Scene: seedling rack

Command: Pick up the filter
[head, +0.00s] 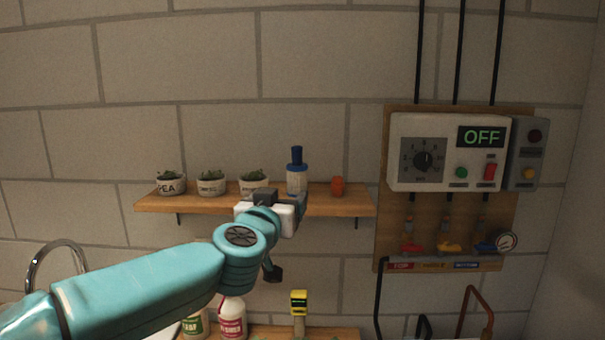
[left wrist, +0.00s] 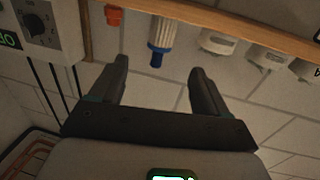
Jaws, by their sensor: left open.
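The filter (head: 297,178) has a white ribbed body and a blue top, and stands upright on the wooden wall shelf. My left gripper (head: 284,201) is in front of the shelf, just below and before the filter, and hides its lower part in the head view. In the left wrist view the picture is turned over, and the filter (left wrist: 161,36) shows beyond the open fingers, roughly in line with the gap between the fingertips (left wrist: 160,70). The gap is empty and the fingers look apart from the filter. My right gripper is out of view.
On the shelf (head: 153,205), several potted seedlings (head: 211,184) stand left of the filter and a small orange-red object (head: 337,187) stands right. A control box (head: 448,152) reading OFF hangs at right. Bottles (head: 232,319) and a yellow-topped tool (head: 299,302) stand below.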

